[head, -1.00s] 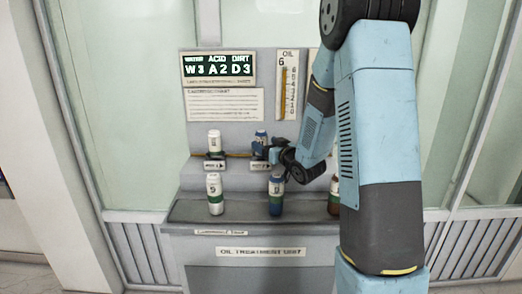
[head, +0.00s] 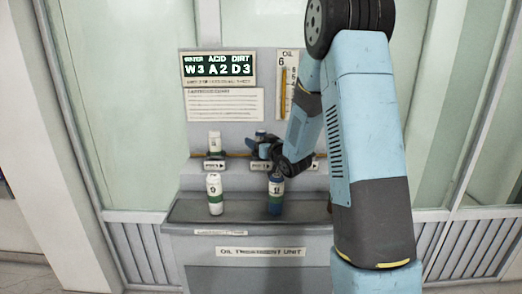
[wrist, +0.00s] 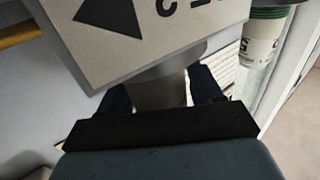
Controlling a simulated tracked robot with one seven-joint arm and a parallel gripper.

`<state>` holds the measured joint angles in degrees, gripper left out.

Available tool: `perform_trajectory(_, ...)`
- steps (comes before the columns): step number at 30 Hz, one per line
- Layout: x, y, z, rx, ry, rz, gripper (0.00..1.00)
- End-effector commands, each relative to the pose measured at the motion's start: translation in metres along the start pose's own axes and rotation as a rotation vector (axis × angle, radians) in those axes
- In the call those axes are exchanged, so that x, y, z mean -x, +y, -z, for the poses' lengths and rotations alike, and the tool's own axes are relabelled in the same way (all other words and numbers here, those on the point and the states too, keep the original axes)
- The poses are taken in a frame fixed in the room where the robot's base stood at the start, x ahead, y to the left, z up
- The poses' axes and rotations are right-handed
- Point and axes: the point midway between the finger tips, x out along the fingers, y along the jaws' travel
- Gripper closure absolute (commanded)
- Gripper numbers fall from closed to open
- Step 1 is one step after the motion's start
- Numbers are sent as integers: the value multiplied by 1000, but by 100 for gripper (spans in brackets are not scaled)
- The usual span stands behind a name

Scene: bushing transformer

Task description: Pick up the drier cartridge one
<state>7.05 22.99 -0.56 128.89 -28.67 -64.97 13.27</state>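Cartridges with white labels stand at the oil treatment unit. A white and green one (head: 214,194) and a blue one (head: 275,196) stand upright on the front ledge. I cannot read which is drier cartridge one. A white and green cartridge (wrist: 260,40) shows upper right there.
The grey ledge (head: 240,212) has bare room between the front cartridges. A yellow pipe (head: 236,155) runs behind the upper stations. The display (head: 219,68) and oil gauge (head: 287,85) are on the back panel. My arm hides the right side.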

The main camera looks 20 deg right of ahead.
Motion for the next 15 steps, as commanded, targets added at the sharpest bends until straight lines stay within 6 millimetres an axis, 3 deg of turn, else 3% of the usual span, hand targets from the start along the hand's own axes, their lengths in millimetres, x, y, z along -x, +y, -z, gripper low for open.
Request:
perform_trajectory(2, 0, 0, 0, 0, 0, 0, 43)
perform_trajectory(15, 0, 0, 0, 0, 0, 0, 85)
